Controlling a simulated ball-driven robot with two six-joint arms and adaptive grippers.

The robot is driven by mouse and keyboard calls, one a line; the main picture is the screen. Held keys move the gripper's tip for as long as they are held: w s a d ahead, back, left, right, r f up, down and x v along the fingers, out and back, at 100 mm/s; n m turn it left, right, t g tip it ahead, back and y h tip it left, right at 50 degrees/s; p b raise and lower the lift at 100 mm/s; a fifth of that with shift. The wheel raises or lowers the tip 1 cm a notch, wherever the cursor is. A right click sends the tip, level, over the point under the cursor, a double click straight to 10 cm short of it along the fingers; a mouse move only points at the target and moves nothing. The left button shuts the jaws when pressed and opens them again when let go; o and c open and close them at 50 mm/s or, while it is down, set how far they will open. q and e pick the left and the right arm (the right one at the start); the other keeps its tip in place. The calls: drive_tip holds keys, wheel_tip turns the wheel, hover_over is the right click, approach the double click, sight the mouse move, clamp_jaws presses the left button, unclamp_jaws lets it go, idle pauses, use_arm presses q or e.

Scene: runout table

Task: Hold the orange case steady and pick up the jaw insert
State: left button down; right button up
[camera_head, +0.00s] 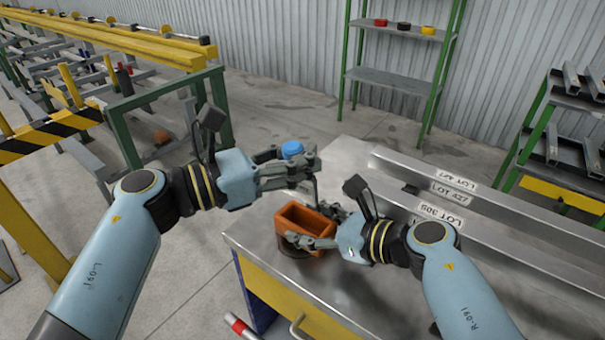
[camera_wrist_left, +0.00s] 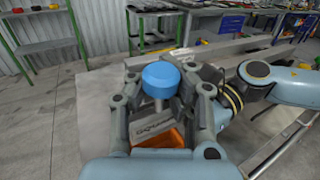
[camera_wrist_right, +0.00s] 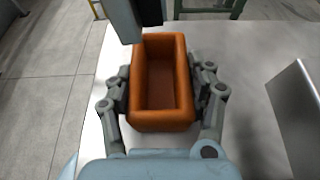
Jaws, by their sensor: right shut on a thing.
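The orange case (camera_head: 304,226) is an open-topped box near the table's corner. My right gripper (camera_head: 318,229) is shut on its sides; the fingers flank it in the right wrist view (camera_wrist_right: 162,95). The case looks empty inside. My left gripper (camera_head: 300,170) is above the case. A bright blue knob (camera_head: 292,148) on a short metal stem stands between its fingers. In the left wrist view the knob (camera_wrist_left: 160,79) sits above a grey lettered block, seemingly the jaw insert (camera_wrist_left: 152,131). It hangs clear of the case, held between the fingers. Fingertip contact is partly hidden.
The metal table (camera_head: 350,295) has long steel bars marked with lot labels (camera_head: 440,214) to the right of the case. Its near-left edge is close to the case. A green-framed shelf (camera_head: 400,75) stands behind, and yellow-railed racks (camera_head: 125,40) are at the left.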

drive_tip(key=o, duration=1.3)
